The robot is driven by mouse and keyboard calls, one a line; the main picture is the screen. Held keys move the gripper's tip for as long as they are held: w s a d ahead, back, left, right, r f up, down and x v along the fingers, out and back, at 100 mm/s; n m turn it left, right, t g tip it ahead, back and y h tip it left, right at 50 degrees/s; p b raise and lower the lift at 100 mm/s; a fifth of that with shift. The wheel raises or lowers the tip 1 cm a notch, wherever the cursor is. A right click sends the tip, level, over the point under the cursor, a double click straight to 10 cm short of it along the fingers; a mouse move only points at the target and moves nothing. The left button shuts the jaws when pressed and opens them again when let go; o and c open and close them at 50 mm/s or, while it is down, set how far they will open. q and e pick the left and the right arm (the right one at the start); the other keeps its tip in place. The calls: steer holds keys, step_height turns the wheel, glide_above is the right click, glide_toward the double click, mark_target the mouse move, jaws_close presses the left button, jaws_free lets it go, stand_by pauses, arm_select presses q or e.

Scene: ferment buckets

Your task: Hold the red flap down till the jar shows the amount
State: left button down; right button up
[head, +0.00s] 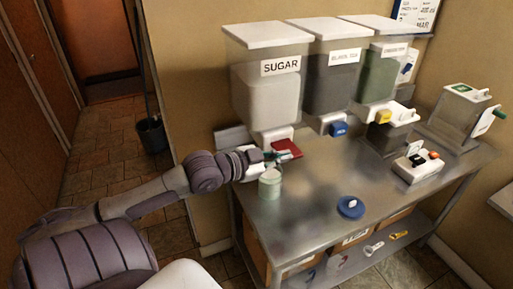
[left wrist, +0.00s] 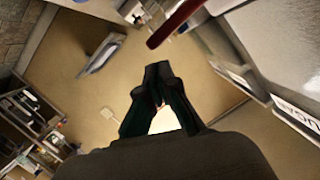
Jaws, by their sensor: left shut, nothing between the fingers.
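The red flap (head: 287,149) is at the foot of the SUGAR dispenser (head: 265,100). It also shows as a dark red strip in the left wrist view (left wrist: 178,24). A pale green jar (head: 269,185) stands upright on the steel table, in front of the flap and just below my left gripper. I cannot make out an amount in it. My left gripper (head: 284,156) is shut and empty beside the red flap; whether it touches the flap is unclear. Its dark fingertips (left wrist: 158,75) meet in the left wrist view, apart from the red strip there. My right gripper is not in view.
Two more dispensers (head: 335,75) (head: 384,78) with blue and yellow flaps stand to the right. A blue round lid (head: 351,207) and a white box with knobs (head: 418,165) are on the table (head: 310,205). The table's middle is mostly clear.

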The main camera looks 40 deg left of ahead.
arm_select(q)
steer(key=v, duration=0.7)
steer(key=shift+a+f+b, duration=0.2)
steer(key=shift+a+b, duration=0.15)
steer(key=shift+b, duration=0.1)
stand_by(0.9)
